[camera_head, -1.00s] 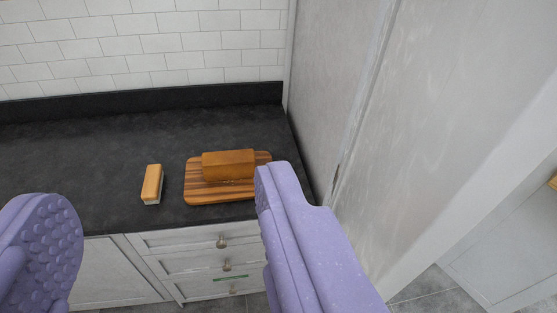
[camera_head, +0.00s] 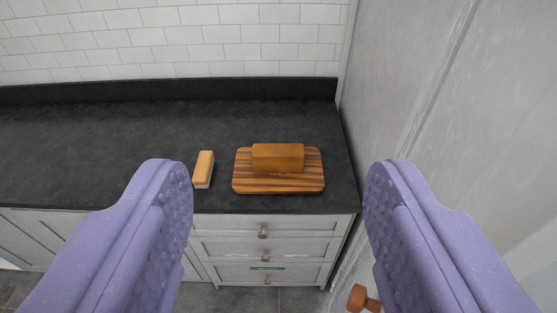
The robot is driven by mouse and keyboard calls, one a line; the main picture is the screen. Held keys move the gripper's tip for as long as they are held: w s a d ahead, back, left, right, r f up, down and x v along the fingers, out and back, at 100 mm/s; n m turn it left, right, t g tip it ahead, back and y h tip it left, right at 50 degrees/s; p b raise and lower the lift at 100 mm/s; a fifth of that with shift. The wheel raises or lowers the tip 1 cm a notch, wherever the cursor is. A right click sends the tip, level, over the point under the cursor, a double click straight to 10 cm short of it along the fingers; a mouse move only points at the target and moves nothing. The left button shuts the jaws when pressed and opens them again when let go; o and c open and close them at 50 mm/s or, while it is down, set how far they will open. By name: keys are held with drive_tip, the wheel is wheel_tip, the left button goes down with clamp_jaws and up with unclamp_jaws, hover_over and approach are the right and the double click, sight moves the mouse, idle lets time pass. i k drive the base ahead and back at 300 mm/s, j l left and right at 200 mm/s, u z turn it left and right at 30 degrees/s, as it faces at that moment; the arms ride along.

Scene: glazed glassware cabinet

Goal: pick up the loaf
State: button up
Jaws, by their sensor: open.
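The loaf (camera_head: 278,157) is a brown, brick-shaped block lying on a striped wooden cutting board (camera_head: 278,187). The board lies on the dark countertop near its right end. My gripper (camera_head: 279,180) is open, with one purple finger at the left and one at the right of the picture. The fingers are in front of the counter, and the loaf shows in the gap between them, farther off. Nothing is between the fingers. The loaf's far side is hidden.
A small block with an orange top and pale base (camera_head: 203,169) stands left of the board. White drawers (camera_head: 265,248) are below the counter. A pale wall or panel (camera_head: 400,90) closes the right side. The countertop (camera_head: 90,150) is clear at the left.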

sight(266, 158)
drive_tip(key=i+j+u, duration=0.1)
drive_tip(key=i+j, duration=0.3)
drive_tip(key=i+j+u, duration=0.15)
drive_tip(key=i+j, duration=0.2)
drive_tip(key=i, duration=0.2)
drive_tip(key=i+l+u, duration=0.1)
drive_tip(key=i, duration=0.35)
drive_tip(key=i+l+u, duration=0.1)
drive_tip(key=i+l, duration=0.25)
drive_tip(key=i, duration=0.1)
